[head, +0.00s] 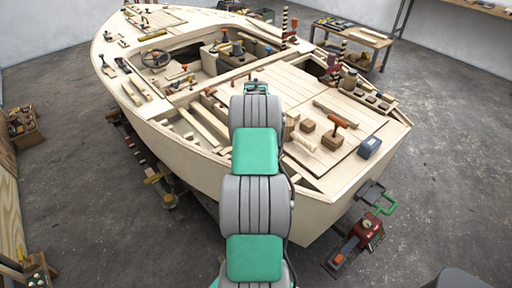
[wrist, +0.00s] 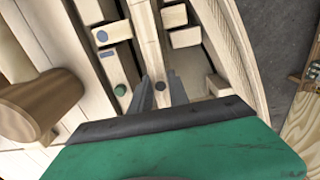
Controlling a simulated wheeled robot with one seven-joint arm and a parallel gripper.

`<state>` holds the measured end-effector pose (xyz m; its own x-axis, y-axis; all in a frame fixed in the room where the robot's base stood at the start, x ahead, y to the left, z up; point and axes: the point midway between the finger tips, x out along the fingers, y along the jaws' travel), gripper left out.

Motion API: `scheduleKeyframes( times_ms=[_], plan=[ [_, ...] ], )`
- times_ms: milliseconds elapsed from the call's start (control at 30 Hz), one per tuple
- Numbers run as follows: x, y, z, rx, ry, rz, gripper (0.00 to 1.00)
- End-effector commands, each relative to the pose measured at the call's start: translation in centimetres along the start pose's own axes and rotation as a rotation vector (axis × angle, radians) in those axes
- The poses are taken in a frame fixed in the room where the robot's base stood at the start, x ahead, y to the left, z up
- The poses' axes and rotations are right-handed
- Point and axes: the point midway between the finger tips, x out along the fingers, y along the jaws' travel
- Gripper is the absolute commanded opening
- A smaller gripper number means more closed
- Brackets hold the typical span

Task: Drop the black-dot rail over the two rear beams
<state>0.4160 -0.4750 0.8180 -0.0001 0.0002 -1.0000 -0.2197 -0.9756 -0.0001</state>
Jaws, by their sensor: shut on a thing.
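My gripper (wrist: 160,96) is shut on a pale wooden rail (wrist: 147,42) with a dark dot near its end, between the two grey fingers. The rail runs away from me toward the top edge of the wrist view. Pale beams with coloured end dots lie beside and below it: one with a blue dot (wrist: 88,12), one with a green dot (wrist: 113,68), and a short one (wrist: 174,16) to the right. I cannot tell which are the two rear beams, or whether the rail touches them. In the head view my arm hides the gripper's fingers.
The curved hull side (wrist: 236,50) bounds the right.

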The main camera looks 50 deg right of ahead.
Motion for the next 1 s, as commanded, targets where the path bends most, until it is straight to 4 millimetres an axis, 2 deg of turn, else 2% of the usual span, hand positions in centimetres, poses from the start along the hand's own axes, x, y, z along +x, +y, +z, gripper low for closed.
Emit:
scheduleKeyframes(
  times_ms=[567, 1000],
  plan=[
    [0.01, 0.03, -0.02, 0.0, 0.001, 0.0, 0.0],
    [0.91, 0.02, -0.01, 0.0, 0.0, 0.0, 0.0]
  ],
)
